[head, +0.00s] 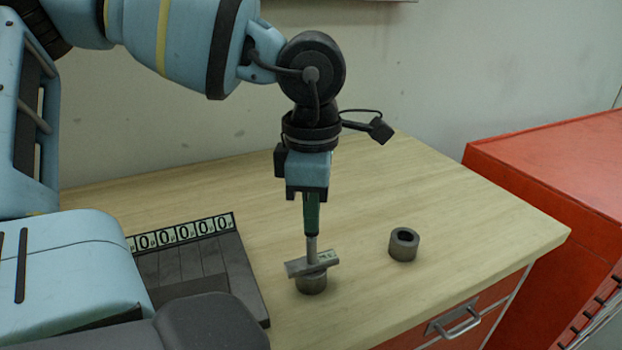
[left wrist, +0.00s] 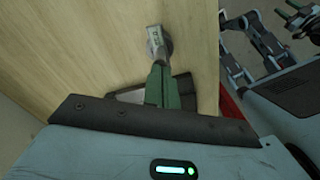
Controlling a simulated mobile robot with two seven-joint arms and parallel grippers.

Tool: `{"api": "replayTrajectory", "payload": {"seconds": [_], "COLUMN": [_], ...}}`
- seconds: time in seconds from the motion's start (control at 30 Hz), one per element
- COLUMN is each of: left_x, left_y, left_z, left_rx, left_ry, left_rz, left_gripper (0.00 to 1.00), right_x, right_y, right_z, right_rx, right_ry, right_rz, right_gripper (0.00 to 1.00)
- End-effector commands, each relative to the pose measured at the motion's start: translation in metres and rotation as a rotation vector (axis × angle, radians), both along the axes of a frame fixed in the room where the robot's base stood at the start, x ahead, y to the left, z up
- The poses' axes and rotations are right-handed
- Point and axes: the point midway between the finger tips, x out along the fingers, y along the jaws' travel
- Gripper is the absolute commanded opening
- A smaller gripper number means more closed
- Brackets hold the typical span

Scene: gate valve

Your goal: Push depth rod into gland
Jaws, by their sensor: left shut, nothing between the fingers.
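A grey metal depth rod (head: 311,249) stands upright through a flat crossbar (head: 297,268) with a small pale label. The crossbar lies across the top of a short steel cylinder, apparently the gland (head: 311,285), on the wooden table. The crossbar also shows in the left wrist view (left wrist: 155,36), with the cylinder (left wrist: 168,46) partly hidden behind it. My left gripper (head: 311,232) points straight down, its green fingers shut, with the tips right at the rod's top end. Whether they touch it I cannot tell. The rod's lower end is hidden.
A second steel cylinder with an open bore (head: 404,250) stands to the right on the table (head: 470,210). A dark tray-like block with a row of zero-marked labels (head: 185,235) lies to the left. A red cabinet (head: 560,170) stands beyond the table's right edge.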

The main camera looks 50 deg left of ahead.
Motion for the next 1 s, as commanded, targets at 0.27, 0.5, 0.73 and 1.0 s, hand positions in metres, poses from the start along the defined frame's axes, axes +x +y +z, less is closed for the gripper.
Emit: {"api": "replayTrajectory", "payload": {"seconds": [0.27,0.5,0.73,1.0], "left_x": [-0.0003,-0.0004,-0.0005,-0.0006], "left_y": [0.0,0.0001,0.0001,0.0002], "left_z": [-0.001,-0.0013,-0.0017,-0.0022], "left_rx": [-0.001,0.0,0.0,-0.001], "left_ry": [0.002,0.003,0.003,0.004], "left_rz": [0.0,0.0,0.0,0.0], "left_gripper": [0.0,0.0,0.0,0.0], "right_x": [-0.0009,-0.0016,-0.0028,-0.0048], "right_y": [0.0,0.0001,0.0001,0.0001], "right_z": [-0.0013,-0.0023,-0.0032,-0.0044], "right_rx": [0.0,0.0,0.0,0.0], "right_ry": [0.002,0.004,0.006,0.01], "right_rz": [-0.001,-0.001,0.0,0.0], "right_gripper": [0.4,0.4,0.4,0.4]}}
